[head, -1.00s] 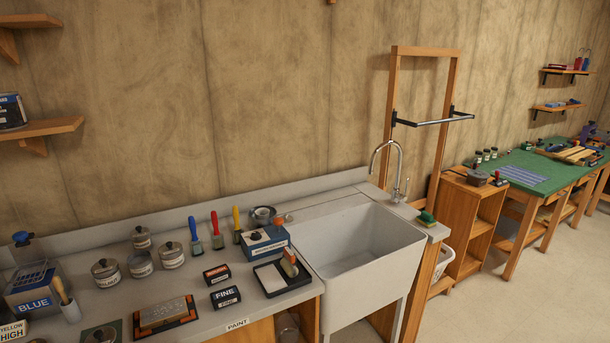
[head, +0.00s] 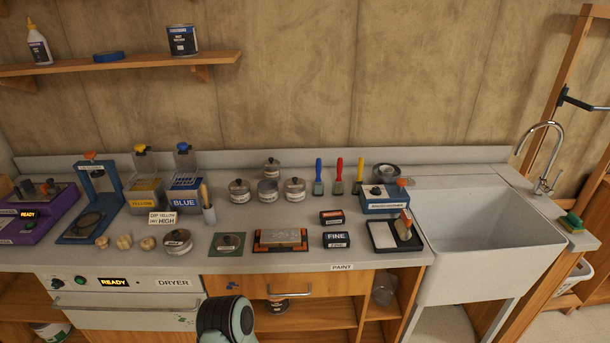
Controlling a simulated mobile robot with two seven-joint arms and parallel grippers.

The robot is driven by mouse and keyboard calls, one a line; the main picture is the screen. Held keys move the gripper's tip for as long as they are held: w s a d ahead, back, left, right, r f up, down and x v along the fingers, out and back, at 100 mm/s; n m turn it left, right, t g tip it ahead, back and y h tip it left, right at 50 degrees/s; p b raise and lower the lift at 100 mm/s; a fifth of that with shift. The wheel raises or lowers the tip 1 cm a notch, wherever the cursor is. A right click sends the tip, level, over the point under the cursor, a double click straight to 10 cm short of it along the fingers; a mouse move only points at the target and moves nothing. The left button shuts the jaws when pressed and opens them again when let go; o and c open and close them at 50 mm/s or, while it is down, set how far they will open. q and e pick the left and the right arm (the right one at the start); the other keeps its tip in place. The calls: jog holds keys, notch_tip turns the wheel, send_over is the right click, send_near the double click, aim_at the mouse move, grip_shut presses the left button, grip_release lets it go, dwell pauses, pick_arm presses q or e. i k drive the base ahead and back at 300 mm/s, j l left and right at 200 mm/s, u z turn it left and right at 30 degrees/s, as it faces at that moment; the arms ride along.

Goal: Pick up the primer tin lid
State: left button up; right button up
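Several small metal tins stand on the grey counter. The left one (head: 240,190) and the right one (head: 294,190) of the front row wear knobbed lids, as does one behind (head: 272,168). The middle tin (head: 268,191) looks lidless. A flat round lid with a dark knob (head: 228,242) lies on a green square plate near the front edge. Another lidded tin (head: 177,241) stands left of it. The labels are too small to read, so I cannot tell which lid is the primer one. Neither gripper shows; only a dark rounded part of my arm appears at the bottom.
A sanding block on an orange-edged holder (head: 281,239) and small black boxes (head: 336,239) lie right of the plate. Brushes stand behind. Blue and yellow containers (head: 186,191) and a purple device (head: 36,214) are left. The sink (head: 484,236) is right. A dryer (head: 125,305) sits below.

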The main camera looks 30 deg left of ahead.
aim_at(227, 243)
jog(key=j+u, duration=0.1)
jog(key=u, duration=0.85)
jog(key=j+u, duration=0.15)
jog(key=u, duration=0.35)
